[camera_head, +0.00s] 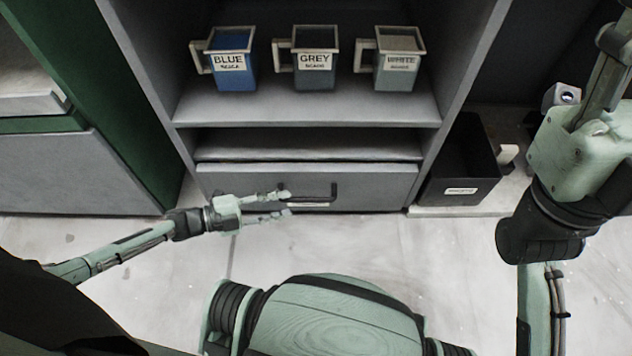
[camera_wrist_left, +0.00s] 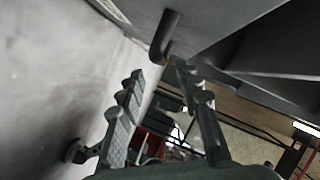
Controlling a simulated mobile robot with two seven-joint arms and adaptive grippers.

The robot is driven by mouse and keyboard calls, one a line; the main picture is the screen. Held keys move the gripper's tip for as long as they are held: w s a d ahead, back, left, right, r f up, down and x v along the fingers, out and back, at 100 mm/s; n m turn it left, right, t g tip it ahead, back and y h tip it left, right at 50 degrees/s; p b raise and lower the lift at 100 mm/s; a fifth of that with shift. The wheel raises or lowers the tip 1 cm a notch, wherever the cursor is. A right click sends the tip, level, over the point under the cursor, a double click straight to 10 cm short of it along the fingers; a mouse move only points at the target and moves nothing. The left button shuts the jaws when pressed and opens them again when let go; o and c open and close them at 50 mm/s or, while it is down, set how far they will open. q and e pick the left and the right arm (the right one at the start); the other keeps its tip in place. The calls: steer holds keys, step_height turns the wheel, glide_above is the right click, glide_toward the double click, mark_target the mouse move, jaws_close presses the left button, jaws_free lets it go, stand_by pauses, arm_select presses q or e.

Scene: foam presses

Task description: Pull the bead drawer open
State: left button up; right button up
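The bead drawer (camera_head: 380,186) is the wide grey front at the bottom of the cabinet. It looks closed, with a small pale label below its dark bar handle (camera_head: 322,193). My left gripper (camera_head: 284,204) is at the left end of the handle, with its two fingers apart. In the left wrist view the gripper (camera_wrist_left: 158,88) is open with nothing between its finger pads. The handle's bent end (camera_wrist_left: 168,38) shows just beyond the fingertips, close to the right-hand finger. I cannot tell whether they touch. My right gripper is not in view.
Blue (camera_head: 231,78), grey (camera_head: 314,77) and white (camera_head: 398,78) labelled jugs stand on the shelf above. A black bin (camera_head: 461,169) stands right of the cabinet, and a green and grey unit (camera_head: 85,160) at left. The floor before the drawer is clear apart from my body.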

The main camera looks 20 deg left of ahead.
mark_target(302, 201)
arm_select(q)
steer(key=shift+w+d+f, duration=0.15)
steer(key=b+x, duration=0.1)
steer(key=x, duration=0.6)
steer(key=shift+d, duration=0.25)
jaws_close()
